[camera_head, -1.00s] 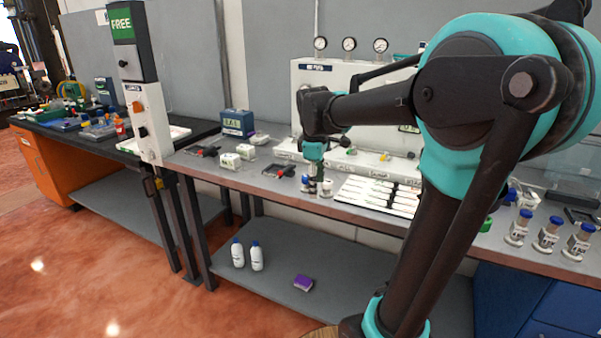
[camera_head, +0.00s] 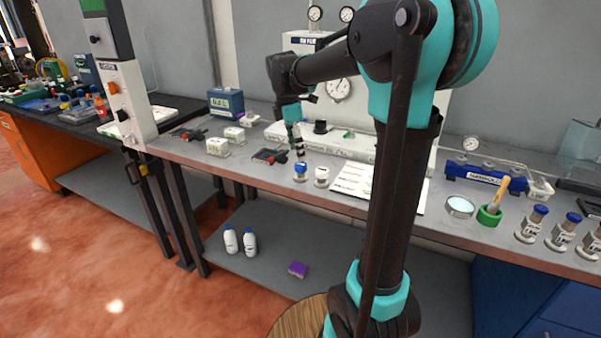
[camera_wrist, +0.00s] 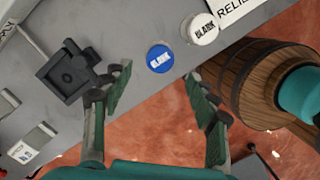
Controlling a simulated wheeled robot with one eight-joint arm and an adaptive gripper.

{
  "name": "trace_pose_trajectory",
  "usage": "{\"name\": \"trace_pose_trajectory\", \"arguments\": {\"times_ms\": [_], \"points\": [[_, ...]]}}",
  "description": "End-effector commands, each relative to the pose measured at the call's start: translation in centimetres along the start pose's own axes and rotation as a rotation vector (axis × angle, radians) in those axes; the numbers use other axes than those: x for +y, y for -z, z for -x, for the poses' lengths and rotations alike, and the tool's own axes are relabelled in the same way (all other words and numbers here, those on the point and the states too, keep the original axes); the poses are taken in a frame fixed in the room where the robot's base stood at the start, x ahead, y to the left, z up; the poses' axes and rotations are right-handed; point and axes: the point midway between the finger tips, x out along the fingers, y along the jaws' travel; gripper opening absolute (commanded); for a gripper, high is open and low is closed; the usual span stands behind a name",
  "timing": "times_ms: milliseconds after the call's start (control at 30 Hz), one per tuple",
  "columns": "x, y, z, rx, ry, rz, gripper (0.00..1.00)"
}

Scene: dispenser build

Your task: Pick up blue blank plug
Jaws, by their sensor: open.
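The blue blank plug (camera_head: 300,172) stands on the grey bench top near its front edge, left of a white blank plug (camera_head: 322,177). In the wrist view the blue plug (camera_wrist: 160,58) shows its round blue top with the word BLANK, just beyond the gap between the fingertips. The white plug (camera_wrist: 203,29) is to its upper right there. My gripper (camera_head: 298,144) is above and slightly behind the blue plug in the head view. In the wrist view my gripper (camera_wrist: 159,76) is open, its green-padded fingers apart and nothing between them.
A black clamp-like fixture (camera_wrist: 72,74) lies left of the blue plug. A white labelled board (camera_head: 355,180) lies right of the plugs. White boxes (camera_head: 218,146) stand farther left. The bench front edge is close to the plugs, and a wooden barrel (camera_wrist: 258,85) is below.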

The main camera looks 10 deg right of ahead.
Motion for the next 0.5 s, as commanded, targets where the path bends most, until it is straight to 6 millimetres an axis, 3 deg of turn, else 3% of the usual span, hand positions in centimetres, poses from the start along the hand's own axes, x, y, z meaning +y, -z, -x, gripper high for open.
{"name": "trace_pose_trajectory", "arguments": {"times_ms": [500], "points": [[0.2, -0.2, -5.4, 0.0, 0.0, -0.002, 0.59]]}}
